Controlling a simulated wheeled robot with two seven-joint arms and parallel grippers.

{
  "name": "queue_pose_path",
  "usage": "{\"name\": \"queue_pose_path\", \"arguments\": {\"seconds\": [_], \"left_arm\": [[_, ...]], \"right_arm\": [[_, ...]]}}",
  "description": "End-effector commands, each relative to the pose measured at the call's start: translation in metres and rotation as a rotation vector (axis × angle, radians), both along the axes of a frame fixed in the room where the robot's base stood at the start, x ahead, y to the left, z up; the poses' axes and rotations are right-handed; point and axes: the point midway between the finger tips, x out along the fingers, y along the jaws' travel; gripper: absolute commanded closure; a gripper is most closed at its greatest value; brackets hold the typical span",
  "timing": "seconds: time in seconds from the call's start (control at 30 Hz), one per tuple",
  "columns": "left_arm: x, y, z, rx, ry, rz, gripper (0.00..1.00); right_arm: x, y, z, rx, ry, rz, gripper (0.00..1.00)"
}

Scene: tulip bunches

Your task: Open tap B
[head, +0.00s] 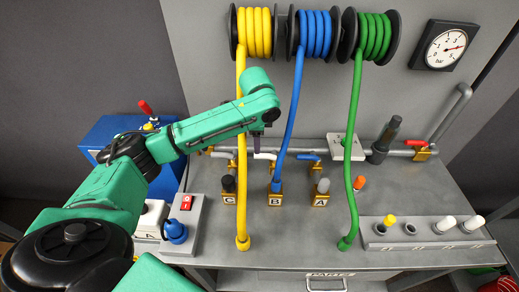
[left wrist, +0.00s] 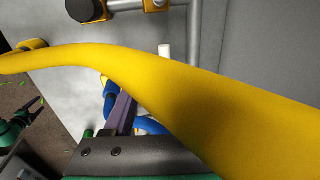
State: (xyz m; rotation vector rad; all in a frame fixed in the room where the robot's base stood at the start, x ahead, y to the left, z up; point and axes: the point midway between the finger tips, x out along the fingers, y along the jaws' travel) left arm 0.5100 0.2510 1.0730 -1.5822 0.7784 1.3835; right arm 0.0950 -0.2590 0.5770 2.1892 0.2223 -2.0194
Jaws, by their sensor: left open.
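Tap B (head: 276,200) is a brass block with a black letter B; the blue hose (head: 291,110) runs down to it. On the pipe behind it is a white lever (head: 265,156), lying sideways. My left gripper (head: 257,146) is open, just above and beside this lever, in front of the pipe; I cannot tell whether they touch. In the left wrist view a purple finger (left wrist: 122,112) shows, with a white tip-like piece (left wrist: 165,50) beyond; the yellow hose (left wrist: 180,90) crosses close in front and hides much. My right gripper is not in view.
Tap C (head: 229,199) stands to the left and tap A (head: 321,199) to the right, with a blue lever (head: 307,157) behind. The yellow hose and the green hose (head: 349,160) hang on either side. A pressure gauge (head: 444,45) is on the wall.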

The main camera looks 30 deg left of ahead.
Motion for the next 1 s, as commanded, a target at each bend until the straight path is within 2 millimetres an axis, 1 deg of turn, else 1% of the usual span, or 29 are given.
{"name": "queue_pose_path", "arguments": {"seconds": [0.03, 0.07, 0.1, 0.17, 0.23, 0.3, 0.37, 0.43, 0.57, 0.67, 0.7, 0.77, 0.8, 0.83, 1.0], "left_arm": [[0.002, 0.001, -0.011, 0.000, 0.006, 0.002, 0.43], [0.003, 0.002, -0.019, 0.000, 0.006, 0.003, 0.43], [0.005, 0.003, -0.030, 0.001, 0.005, 0.002, 0.43], [0.008, 0.004, -0.045, 0.000, 0.006, 0.002, 0.43], [0.011, 0.005, -0.060, 0.001, 0.003, 0.000, 0.43], [0.014, 0.006, -0.072, 0.000, 0.002, 0.001, 0.43], [0.015, 0.006, -0.079, -0.001, 0.002, 0.001, 0.43], [0.016, 0.007, -0.083, 0.000, 0.000, 0.000, 0.43], [0.016, 0.007, -0.085, 0.000, -0.001, 0.000, 0.43], [0.016, 0.007, -0.085, 0.000, -0.001, 0.000, 0.43], [0.016, 0.007, -0.084, 0.000, -0.001, 0.000, 0.58], [0.016, 0.007, -0.084, 0.000, -0.001, 0.000, 0.81], [0.016, 0.007, -0.084, -0.001, 0.000, 0.000, 0.97], [0.016, 0.007, -0.084, -0.001, 0.000, 0.000, 1.00], [0.016, 0.007, -0.084, -0.001, 0.000, 0.000, 1.00]], "right_arm": [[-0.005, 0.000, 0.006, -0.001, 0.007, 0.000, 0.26], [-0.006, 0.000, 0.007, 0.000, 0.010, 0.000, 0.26], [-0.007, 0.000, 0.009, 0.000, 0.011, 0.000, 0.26], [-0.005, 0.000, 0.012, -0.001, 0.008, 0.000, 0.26], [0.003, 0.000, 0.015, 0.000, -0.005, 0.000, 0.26], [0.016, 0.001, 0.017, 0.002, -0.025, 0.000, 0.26], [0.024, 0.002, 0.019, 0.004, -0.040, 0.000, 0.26], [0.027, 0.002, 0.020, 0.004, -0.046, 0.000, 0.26], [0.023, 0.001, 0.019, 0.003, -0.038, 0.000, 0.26], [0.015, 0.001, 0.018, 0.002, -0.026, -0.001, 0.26], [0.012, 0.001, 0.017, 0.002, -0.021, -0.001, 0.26], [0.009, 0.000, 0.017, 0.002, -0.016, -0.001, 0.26], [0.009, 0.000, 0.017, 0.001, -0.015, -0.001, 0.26], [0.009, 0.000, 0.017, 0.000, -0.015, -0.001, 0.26], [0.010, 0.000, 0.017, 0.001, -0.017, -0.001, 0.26]]}}
